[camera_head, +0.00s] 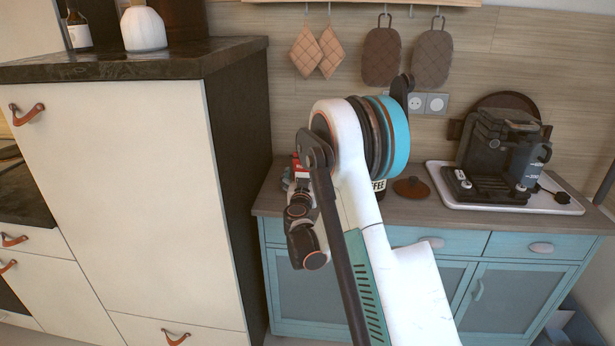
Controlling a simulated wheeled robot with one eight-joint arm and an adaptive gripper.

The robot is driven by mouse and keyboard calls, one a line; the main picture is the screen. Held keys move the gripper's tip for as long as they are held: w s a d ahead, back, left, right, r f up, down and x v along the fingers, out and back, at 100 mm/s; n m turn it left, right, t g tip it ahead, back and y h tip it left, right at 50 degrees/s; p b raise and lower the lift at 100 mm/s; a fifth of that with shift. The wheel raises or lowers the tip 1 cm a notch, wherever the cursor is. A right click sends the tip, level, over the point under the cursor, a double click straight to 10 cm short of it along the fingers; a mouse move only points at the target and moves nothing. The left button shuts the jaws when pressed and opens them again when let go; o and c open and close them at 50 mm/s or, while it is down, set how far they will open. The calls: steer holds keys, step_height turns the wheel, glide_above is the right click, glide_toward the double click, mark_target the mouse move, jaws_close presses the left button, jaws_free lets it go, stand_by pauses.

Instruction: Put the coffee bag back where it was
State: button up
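A container with dark lettering ending in "FFEE" (379,185) stands on the blue cabinet's counter, mostly hidden behind my arm; I cannot tell if it is the coffee bag. A small red item (299,167) shows at the counter's left end, just above the dark wrist parts of my arm. It is partly hidden and I cannot tell what it is. My arm fills the middle of the view. The fingers of my gripper cannot be made out, so I cannot tell whether they hold anything.
A coffee machine (492,150) stands on a white tray (440,181) at the right of the counter (411,211). A brown round lid or coaster (411,187) lies left of it. A tall white cabinet (125,190) with leather pulls is at left. Pot holders (382,55) hang above.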

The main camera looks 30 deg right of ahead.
steer(key=shift+r, duration=0.1)
steer(key=shift+s+a, duration=0.1)
steer(key=shift+s, duration=0.05)
steer(key=p+v, duration=0.2)
steer(key=v, duration=0.9)
steer(key=s+a+r+n+g+y, duration=0.1)
steer(key=s+a+r+g+y, duration=0.2)
steer(key=s+r, duration=0.7)
steer(key=s+a+n+g+y, duration=0.1)
steer(key=s+a, duration=0.3)
steer(key=s, duration=0.4)
steer(key=s+a+f+n+g+y, duration=0.1)
steer(key=s+a+n+g+y, duration=0.1)
steer(key=s+a, duration=0.3)
steer(key=s+a+n+g+y, duration=0.2)
steer(key=s+a+y, duration=0.2)
steer(key=s, duration=0.7)
steer(key=shift+s+a+f+n, duration=0.2)
steer(key=shift+a+f+n, duration=0.1)
steer(key=shift+a+n, duration=0.1)
